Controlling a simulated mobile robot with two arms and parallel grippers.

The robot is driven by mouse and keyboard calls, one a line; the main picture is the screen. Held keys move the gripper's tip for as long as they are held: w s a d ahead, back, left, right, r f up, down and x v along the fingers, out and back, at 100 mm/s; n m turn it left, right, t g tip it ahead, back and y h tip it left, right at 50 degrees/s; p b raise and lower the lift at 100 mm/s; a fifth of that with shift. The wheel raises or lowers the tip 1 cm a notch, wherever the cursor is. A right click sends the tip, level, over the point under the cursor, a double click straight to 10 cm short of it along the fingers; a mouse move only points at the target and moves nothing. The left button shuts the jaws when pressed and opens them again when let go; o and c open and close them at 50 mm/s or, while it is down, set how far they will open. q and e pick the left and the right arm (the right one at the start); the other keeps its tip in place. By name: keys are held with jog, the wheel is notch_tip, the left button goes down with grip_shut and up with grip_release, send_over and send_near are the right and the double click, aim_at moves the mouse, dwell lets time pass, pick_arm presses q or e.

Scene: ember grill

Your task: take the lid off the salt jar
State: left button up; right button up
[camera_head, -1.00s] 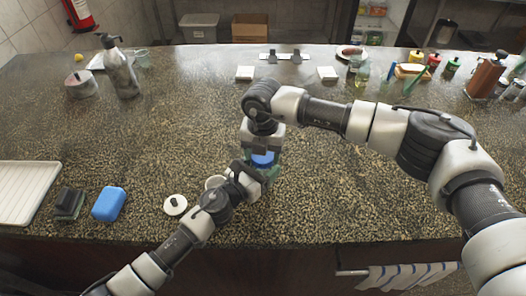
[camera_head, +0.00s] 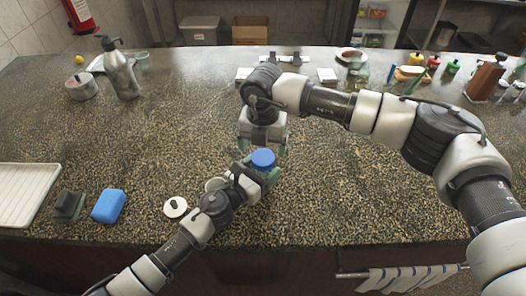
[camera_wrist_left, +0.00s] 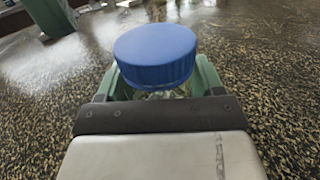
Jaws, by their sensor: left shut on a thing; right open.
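The salt jar has a round blue lid (camera_head: 263,158) on top, near the middle of the counter. In the left wrist view the lid (camera_wrist_left: 155,55) sits level above a little clear glass of the jar (camera_wrist_left: 165,94). My left gripper (camera_head: 262,174) is shut on the jar below the lid, with its green fingers on either side. My right gripper (camera_head: 262,146) is open and empty, pointing down just above and behind the lid. Most of the jar is hidden by my left gripper. Whether the lid is loose cannot be told.
A white lid with a dark knob (camera_head: 175,207) and a blue block (camera_head: 109,205) lie on the front left of the speckled counter (camera_head: 180,130). A dark sponge (camera_head: 69,205) and white tray (camera_head: 28,190) are farther left. Bottles stand at the back right.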

aim_at(263, 157)
jog(key=shift+r, duration=0.45)
jog(key=shift+c, duration=0.5)
jog(key=shift+r+m, duration=1.2)
jog(key=shift+r, duration=0.3)
notch_tip(263, 157, down, 8)
jog(key=shift+r, duration=0.2)
jog(key=c, duration=0.9)
jog(key=shift+n, duration=1.7)
jog(key=shift+c, duration=0.2)
jog(key=o, duration=1)
